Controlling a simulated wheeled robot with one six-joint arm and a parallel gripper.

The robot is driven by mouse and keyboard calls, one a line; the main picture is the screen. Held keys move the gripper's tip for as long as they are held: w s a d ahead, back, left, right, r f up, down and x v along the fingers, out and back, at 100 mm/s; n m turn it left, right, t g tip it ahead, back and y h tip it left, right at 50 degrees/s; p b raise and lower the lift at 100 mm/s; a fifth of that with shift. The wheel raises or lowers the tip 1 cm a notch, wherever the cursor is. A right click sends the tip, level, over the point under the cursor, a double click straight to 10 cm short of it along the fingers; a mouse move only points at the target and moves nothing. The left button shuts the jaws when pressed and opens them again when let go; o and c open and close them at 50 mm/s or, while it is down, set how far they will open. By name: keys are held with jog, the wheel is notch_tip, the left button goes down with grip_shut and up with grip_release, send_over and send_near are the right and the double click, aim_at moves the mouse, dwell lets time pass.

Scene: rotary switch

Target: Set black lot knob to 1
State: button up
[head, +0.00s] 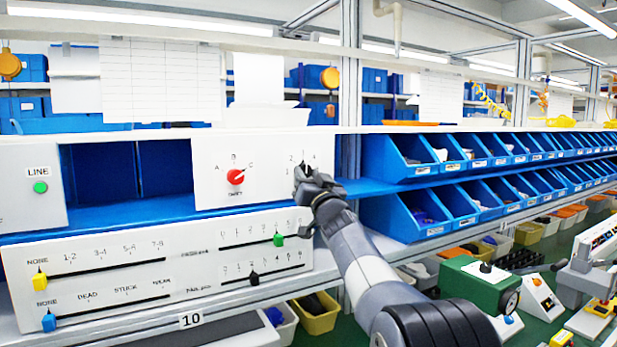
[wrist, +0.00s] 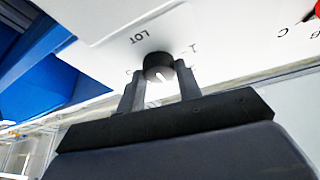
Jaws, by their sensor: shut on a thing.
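The black lot knob (wrist: 158,63) is a round dial with a white pointer mark, on a white panel (head: 260,180). The wrist view shows the panel upside down, with the "LOT" lettering above the knob there. The pointer mark faces down in that view, away from the lettering. My gripper (wrist: 160,80) has one finger on each side of the knob and is shut on it.
A red knob (head: 235,177) marked A, B, C sits left on the same panel. Below are sliders with yellow (head: 39,281), blue (head: 49,321), green (head: 278,239) and black (head: 254,278) handles. Blue bins (head: 420,215) stand to the right.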

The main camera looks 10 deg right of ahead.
jog(key=shift+n+p, duration=0.3)
jog(key=shift+n, duration=0.1)
jog(key=n+y+p, duration=0.1)
jog(key=n, duration=0.1)
jog(key=n+y+p, duration=0.1)
jog(key=n, duration=0.1)
jog(key=shift+w+d+r+y, duration=0.1)
jog(key=shift+d+y, duration=0.1)
jog(key=shift+y, duration=0.2)
jog(key=n+g+y+p, duration=0.1)
jog(key=n+y+p, duration=0.1)
jog(key=n, duration=0.2)
jog(key=n+g+y+p, duration=0.1)
jog(key=n, duration=0.3)
jog(key=shift+d+y+p, duration=0.15)
jog(key=shift+y+p, duration=0.2)
jog(key=shift+y, duration=0.05)
jog(key=n+g+y+p, duration=0.1)
jog(key=n, duration=0.2)
jog(key=n+g+y+p, duration=0.1)
jog(key=n+g+p, duration=0.1)
jog(key=n, duration=0.2)
jog(key=shift+d+r+p, duration=0.15)
jog(key=shift+r+p, duration=0.05)
jog(key=shift+p, duration=0.1)
jog(key=shift+w+n+g+p, duration=0.1)
jog(key=shift+n+g+p, duration=0.95)
jog(key=shift+n, duration=1.25)
jog(key=shift+f, duration=0.1)
